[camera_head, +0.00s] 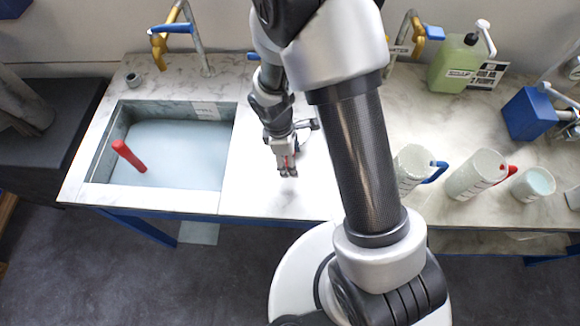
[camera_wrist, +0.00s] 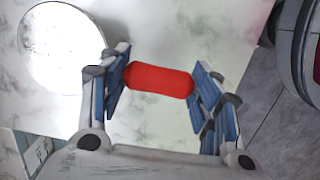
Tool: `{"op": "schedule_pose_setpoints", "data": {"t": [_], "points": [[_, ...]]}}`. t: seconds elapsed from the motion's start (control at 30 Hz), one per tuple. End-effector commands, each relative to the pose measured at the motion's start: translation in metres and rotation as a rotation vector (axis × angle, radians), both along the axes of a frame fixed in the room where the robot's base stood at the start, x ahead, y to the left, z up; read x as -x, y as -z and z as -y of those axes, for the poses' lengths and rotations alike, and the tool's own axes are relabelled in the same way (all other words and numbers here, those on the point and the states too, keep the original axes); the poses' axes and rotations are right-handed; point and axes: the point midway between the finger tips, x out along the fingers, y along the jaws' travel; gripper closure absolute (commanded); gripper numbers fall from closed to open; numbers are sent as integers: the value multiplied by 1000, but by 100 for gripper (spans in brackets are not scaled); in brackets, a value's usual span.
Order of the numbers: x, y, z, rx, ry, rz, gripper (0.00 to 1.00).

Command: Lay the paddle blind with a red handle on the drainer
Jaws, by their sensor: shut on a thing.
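My gripper (camera_head: 287,170) hangs low over the white surface right of the sink. In the wrist view my gripper (camera_wrist: 158,85) is shut on a short red rounded bar (camera_wrist: 158,80), which lies across between the blue-padded fingers. A blind plate attached to this bar is not clearly visible. A second red handle (camera_head: 128,155) leans out of the pale liquid in the sink, its lower end hidden. The white panel beside the sink, probably the drainer (camera_head: 258,188), is below my gripper; whether the held thing touches it, I cannot tell.
The sink (camera_head: 88,178) lies left of my gripper. A bright white disc (camera_wrist: 65,45) of unclear nature shows in the wrist view. Jugs with blue (camera_head: 412,168) and red (camera_head: 475,175) handles, a beaker (camera_head: 533,184) and a green canister (camera_head: 458,65) stand right. Brass taps stand behind.

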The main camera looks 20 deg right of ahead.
Motion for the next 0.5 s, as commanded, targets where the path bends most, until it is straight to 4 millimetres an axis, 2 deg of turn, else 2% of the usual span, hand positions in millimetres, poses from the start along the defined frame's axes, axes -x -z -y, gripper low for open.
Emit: {"op": "schedule_pose_setpoints", "data": {"t": [0.17,0.4,0.5], "points": [[-1,10,0,0,1,1,95],[0,44,0,0,0,0,95],[-1,46,0,-1,1,1,95]]}}
